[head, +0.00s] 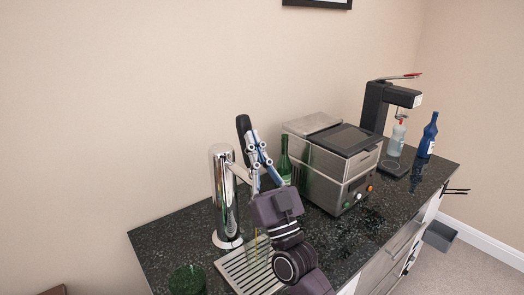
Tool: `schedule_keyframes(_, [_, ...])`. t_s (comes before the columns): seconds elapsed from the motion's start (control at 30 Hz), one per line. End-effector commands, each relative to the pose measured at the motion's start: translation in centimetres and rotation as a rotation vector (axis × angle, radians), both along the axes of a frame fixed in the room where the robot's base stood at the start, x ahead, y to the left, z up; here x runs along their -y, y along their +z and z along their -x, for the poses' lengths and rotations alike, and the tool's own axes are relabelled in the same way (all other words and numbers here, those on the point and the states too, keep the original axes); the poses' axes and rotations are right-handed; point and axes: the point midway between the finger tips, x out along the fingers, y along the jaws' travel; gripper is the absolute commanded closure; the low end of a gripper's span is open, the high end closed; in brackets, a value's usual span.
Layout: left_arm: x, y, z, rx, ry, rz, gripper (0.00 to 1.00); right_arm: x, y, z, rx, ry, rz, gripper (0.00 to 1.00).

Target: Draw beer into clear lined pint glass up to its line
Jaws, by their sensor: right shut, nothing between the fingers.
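The chrome beer tap column (224,200) stands on the dark counter, with its black handle (243,129) upright at the top. My right gripper (254,141) is shut and empty, its fingers close beside the handle; I cannot tell whether they touch it. The clear pint glass (250,254) appears faintly on the drip tray (236,272), partly hidden by my right arm. A thin amber streak shows at the glass. The glass's line and the beer level cannot be made out. My left gripper is out of view.
A dark green glass (187,281) stands at the counter's front left. Behind my right arm are a green bottle (285,165) and a steel machine (335,165).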

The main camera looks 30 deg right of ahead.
Motion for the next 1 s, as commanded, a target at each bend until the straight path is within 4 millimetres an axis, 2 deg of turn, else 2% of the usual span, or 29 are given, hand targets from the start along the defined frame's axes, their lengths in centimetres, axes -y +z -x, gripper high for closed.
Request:
schedule_keyframes(0.4, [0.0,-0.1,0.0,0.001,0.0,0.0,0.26,-0.2,0.1,-2.0,-0.001,0.0,0.0,1.0])
schedule_keyframes(1.0, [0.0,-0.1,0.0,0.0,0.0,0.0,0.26,-0.2,0.1,-2.3,-0.002,0.0,0.0,1.0])
